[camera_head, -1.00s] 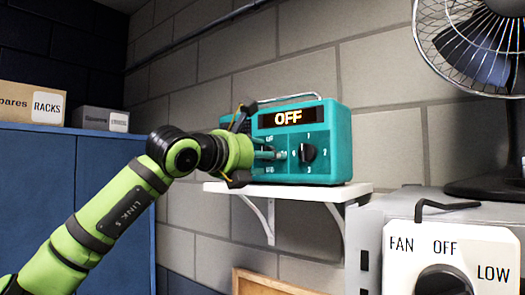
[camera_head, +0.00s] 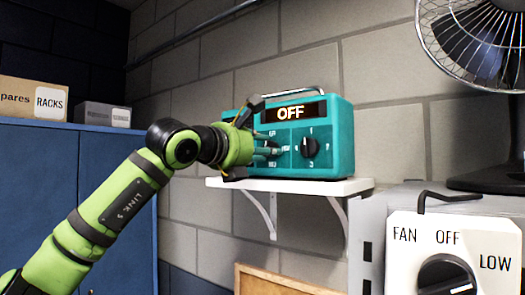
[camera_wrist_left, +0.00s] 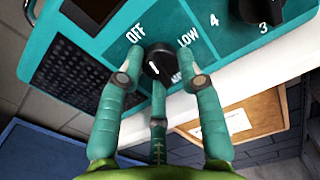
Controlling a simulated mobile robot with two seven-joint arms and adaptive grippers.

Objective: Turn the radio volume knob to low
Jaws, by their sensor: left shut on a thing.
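The teal radio (camera_head: 340,140) stands on a white wall shelf, and its display (camera_head: 291,112) reads OFF. My left gripper (camera_head: 274,150) reaches its front from the left. In the left wrist view, my left gripper's fingers (camera_wrist_left: 157,78) are closed around a black knob (camera_wrist_left: 158,58) beside the labels OFF (camera_wrist_left: 135,32) and LOW (camera_wrist_left: 187,42). A third label is partly hidden by a finger. The knob carries a short white mark near its front. In the head view the fingers hide this knob. My right gripper is not in view.
A second black radio knob (camera_head: 309,147), with numbers around it, sits just right of my fingers. The white shelf (camera_head: 350,187) lies below. A fan (camera_head: 480,45) and a fan-switch panel (camera_head: 425,240) stand at the right. A blue cabinet (camera_head: 40,180) is at the left.

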